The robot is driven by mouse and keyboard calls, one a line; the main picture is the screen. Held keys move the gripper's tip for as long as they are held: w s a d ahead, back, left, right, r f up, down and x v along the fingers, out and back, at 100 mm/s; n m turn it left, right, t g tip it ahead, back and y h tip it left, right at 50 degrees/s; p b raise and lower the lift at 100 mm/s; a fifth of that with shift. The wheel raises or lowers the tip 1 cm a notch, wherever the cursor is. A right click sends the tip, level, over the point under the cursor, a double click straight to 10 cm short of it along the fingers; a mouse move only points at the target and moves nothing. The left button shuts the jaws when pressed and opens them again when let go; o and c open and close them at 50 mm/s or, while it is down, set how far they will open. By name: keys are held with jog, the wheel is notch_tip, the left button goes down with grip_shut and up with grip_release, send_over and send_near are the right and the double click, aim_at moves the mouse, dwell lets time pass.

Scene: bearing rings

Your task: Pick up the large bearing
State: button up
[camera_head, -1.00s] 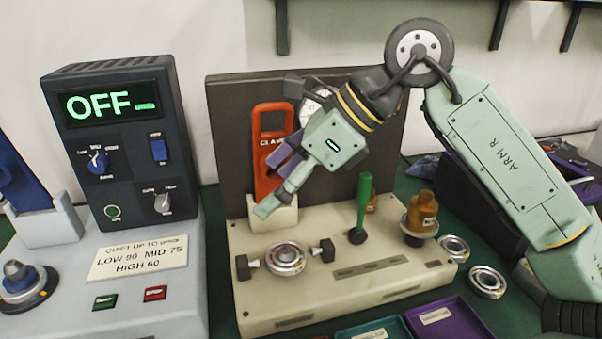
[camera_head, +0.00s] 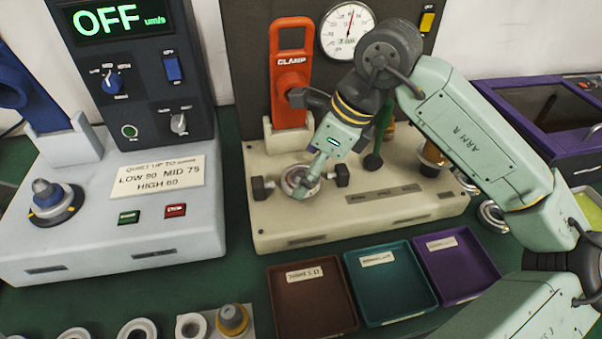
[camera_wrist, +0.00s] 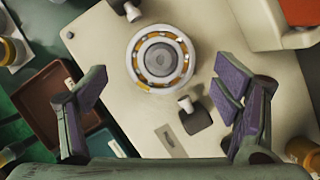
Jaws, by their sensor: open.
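A silver bearing (camera_head: 294,181) with a ring of balls sits on the beige fixture (camera_head: 350,225), between two dark clamp knobs. In the wrist view the bearing (camera_wrist: 160,58) lies just beyond my fingertips, roughly centred between them, with brassy parts showing between its rings. My gripper (camera_head: 312,178) is low over this bearing and partly covers it in the head view. In the wrist view my gripper (camera_wrist: 165,88) has its two fingers wide apart with nothing between them. Whether this bearing is the large one is not certain from its size alone.
Another bearing (camera_head: 492,216) lies right of the fixture, partly behind my arm. Several rings (camera_head: 138,329) lie at the lower left. Brown (camera_head: 312,300), teal (camera_head: 392,283) and purple (camera_head: 458,265) trays stand in front. An orange clamp (camera_head: 290,75) and a green-handled lever (camera_head: 373,160) stand near my gripper.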

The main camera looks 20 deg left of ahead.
jog(key=shift+x, duration=0.8)
